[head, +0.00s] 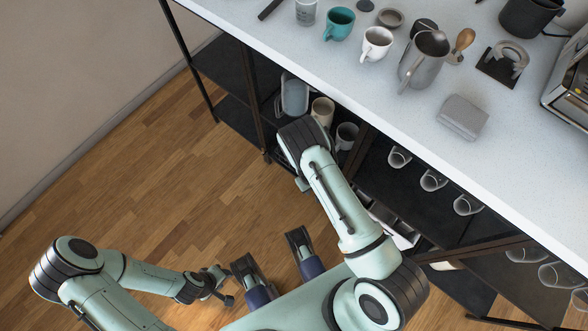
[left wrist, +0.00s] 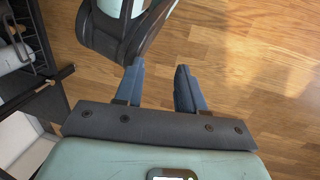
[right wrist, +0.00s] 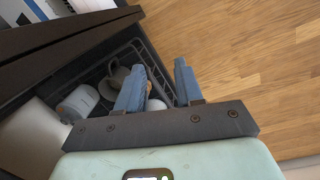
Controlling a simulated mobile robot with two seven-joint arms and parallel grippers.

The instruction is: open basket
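The basket (right wrist: 142,47) is a dark wire frame low in the cabinet, seen in the right wrist view with a grey mug (right wrist: 115,80) and a pale jug (right wrist: 77,104) inside. How far it stands out of the cabinet I cannot tell. My right gripper (right wrist: 160,68) is open at the basket's front rim. One finger overlaps the basket in the picture and the other is over the floor; contact is unclear. In the head view my right wrist mostly hides this gripper (head: 303,183). My left gripper (left wrist: 158,68) is open and empty above the floor, away from the basket.
A white counter (head: 300,55) overhangs the cabinet, with a teal mug (head: 338,24), a white mug (head: 376,43) and a metal pitcher (head: 423,62) on top. Several cups stand on the open shelves at right. The wooden floor (head: 140,170) at left is clear.

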